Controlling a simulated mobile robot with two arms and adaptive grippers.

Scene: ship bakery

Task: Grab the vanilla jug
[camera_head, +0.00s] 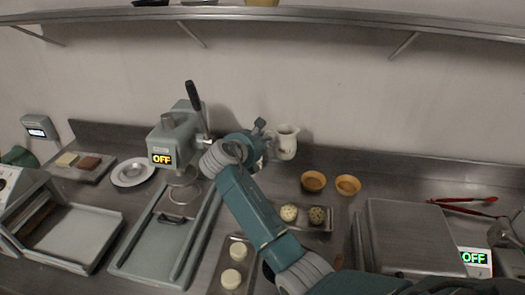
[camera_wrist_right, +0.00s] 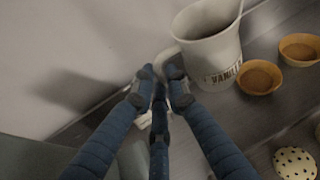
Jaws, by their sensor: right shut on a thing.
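The vanilla jug (camera_head: 286,143) is a white pitcher at the back of the counter, close to the wall. In the right wrist view the jug (camera_wrist_right: 212,55) looks upright and carries dark "VANILLA" lettering. My right gripper (camera_head: 262,128) is at the jug's left side. In the wrist view the fingers of my right gripper (camera_wrist_right: 162,76) are shut on the jug's handle and partly hide it. I cannot tell whether the jug's base is off the counter. My left gripper is not in view.
Two orange-brown cups (camera_head: 313,181) stand right of the jug. A press machine (camera_head: 176,135) marked OFF stands left. A grey OFF appliance (camera_head: 410,238) and red tongs (camera_head: 462,200) are right. A shelf (camera_head: 300,14) runs above.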

